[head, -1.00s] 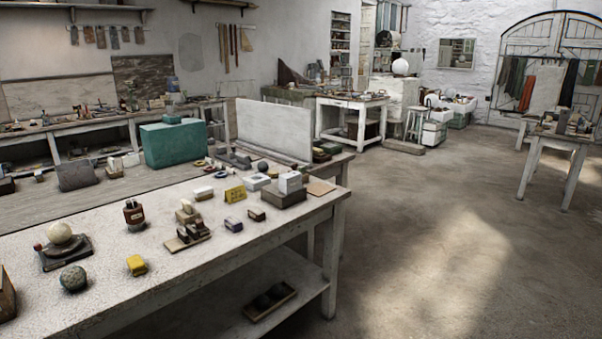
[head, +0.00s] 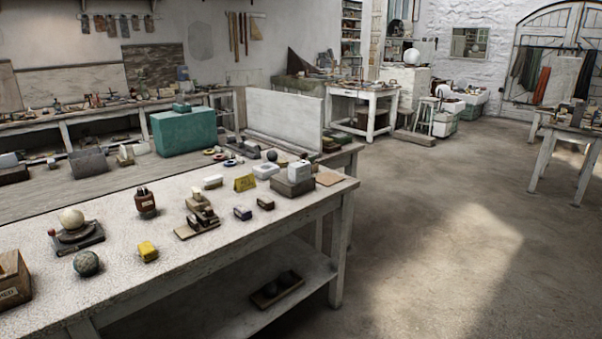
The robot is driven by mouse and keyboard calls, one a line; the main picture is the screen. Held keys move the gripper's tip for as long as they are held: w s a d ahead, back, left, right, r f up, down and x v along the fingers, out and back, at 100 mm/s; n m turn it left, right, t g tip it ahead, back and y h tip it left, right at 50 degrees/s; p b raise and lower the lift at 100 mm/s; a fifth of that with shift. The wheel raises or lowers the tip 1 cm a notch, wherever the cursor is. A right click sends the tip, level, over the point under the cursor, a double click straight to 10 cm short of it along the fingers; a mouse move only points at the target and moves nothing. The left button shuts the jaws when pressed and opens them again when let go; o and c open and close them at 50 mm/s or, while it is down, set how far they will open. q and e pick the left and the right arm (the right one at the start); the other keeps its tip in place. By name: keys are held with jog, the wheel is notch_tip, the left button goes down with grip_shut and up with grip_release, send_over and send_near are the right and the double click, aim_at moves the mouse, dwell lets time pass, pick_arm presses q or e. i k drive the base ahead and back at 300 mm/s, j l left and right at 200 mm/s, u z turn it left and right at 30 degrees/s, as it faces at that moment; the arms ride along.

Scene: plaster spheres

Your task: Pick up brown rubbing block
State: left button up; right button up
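A small dark brown block (head: 265,203) lies on the speckled white worktable (head: 120,230) near its front right edge. It looks like the brown rubbing block, though its details are too small to be sure. A small purple-grey block (head: 242,213) lies just left of it. Neither of my grippers is in view.
Open floor (head: 440,240) lies right.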

aim_at(267, 203)
jog(key=u, duration=0.2)
jog(key=i+l+u, duration=0.25)
jog(key=u, duration=0.2)
jog(key=i+l+u, duration=0.4)
jog(key=i+l, duration=0.2)
jog(key=l, duration=0.2)
jog(key=i+l+u, duration=0.1)
jog(key=l, duration=0.3)
jog(key=i+l, duration=0.25)
jog(key=l, duration=0.15)
jog(key=i+l+u, duration=0.1)
jog(key=l, duration=0.3)
jog(key=i+l, duration=0.2)
jog(key=l, duration=0.2)
jog(key=i+l+u, duration=0.1)
jog(key=l, duration=0.3)
jog(key=i+l, duration=0.2)
jog(key=l, duration=0.25)
jog(key=i+l+u, duration=0.15)
jog(key=l, duration=0.3)
